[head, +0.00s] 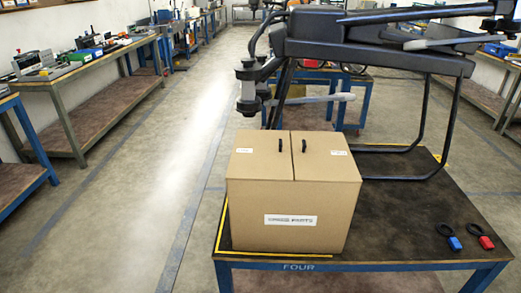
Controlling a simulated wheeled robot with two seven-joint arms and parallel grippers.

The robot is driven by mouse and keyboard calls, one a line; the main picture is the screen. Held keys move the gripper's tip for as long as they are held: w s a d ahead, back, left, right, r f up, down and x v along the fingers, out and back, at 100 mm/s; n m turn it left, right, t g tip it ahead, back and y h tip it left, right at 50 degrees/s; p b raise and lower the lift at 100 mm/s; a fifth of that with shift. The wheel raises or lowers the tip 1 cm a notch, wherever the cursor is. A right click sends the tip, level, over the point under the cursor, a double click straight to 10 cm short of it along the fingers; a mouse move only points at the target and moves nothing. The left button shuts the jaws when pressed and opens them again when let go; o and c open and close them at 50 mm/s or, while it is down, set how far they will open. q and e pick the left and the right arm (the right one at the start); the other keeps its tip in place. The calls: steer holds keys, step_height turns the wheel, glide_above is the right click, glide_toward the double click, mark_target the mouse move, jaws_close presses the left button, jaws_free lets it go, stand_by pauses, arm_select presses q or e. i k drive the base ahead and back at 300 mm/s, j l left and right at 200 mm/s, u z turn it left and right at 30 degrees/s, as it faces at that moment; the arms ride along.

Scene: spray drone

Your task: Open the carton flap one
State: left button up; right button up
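A closed brown carton (294,205) stands upright at the left front of the dark-topped table. A white label (291,220) is on its front face. Its top has two flaps side by side, a left flap (258,166) and a right flap (325,167), meeting at a seam. Each flap has a small black handle near the seam and a small white tag near its outer side. The tag writing is too small to read, so I cannot tell which flap is one. Neither of my grippers is in view.
A large dark drone (375,45) with curved legs stands behind the carton, its arm and nozzle reaching over the carton's back left. Two clips, blue (455,243) and red (486,242), lie at the table's (400,225) right front. Floor left of the table is clear.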

mark_target(256, 155)
steer(key=i+j+z, duration=0.25)
steer(key=i+j, duration=0.15)
steer(key=i+j+z, duration=0.3)
steer(key=i+j, duration=0.05)
steer(key=j, duration=0.1)
